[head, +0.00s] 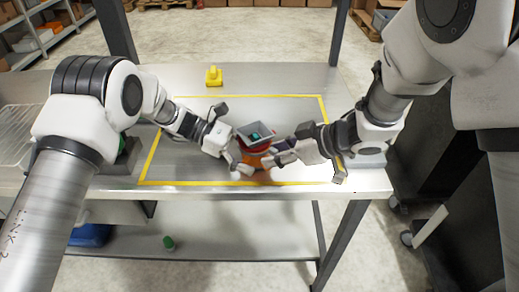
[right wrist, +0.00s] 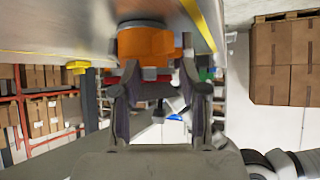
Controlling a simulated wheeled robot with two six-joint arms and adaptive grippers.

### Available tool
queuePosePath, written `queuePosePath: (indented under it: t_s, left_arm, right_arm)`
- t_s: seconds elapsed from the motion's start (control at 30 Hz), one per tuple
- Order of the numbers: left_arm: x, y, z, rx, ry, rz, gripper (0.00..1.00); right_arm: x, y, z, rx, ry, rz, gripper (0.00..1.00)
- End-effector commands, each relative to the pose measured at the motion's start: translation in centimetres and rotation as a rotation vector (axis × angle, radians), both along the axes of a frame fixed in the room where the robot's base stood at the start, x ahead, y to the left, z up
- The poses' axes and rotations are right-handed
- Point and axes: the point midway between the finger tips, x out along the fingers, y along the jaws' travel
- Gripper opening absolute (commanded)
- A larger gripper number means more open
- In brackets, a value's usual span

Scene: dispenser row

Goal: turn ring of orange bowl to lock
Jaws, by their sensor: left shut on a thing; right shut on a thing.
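The orange bowl (head: 258,162) stands near the front middle of the steel table, inside the yellow outline. A grey square hopper (head: 256,131) with something teal inside sits above it, with a red band between them. My left gripper (head: 238,163) is shut on the bowl's left side; its fingertips are partly hidden. My right gripper (head: 278,156) reaches in from the right and is shut on the ring at the bowl. In the right wrist view, the orange bowl (right wrist: 147,45) appears above the grey ring (right wrist: 152,74), which lies between my right gripper's fingertips (right wrist: 158,78).
A yellow knobbed piece (head: 214,77) stands at the back of the table, outside the yellow outline (head: 152,155). A clear container (head: 22,137) is at the left. The table inside the outline is otherwise mostly clear.

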Motion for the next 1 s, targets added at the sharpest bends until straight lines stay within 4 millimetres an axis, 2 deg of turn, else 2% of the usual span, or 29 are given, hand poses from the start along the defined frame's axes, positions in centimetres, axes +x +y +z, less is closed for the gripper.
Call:
queuePosePath:
  t_s: [0.57, 1.0]
  left_arm:
    - [0.02, -0.06, -0.01, 0.0, -0.001, 0.001, 0.68]
    - [-0.02, -0.05, -0.03, 0.0, 0.0, 0.0, 0.67]
  right_arm:
    - [-0.53, 0.75, -0.13, -0.001, 0.002, 0.003, 0.35]
    - [-0.16, 0.58, -0.11, 0.001, 0.003, 0.0, 0.35]
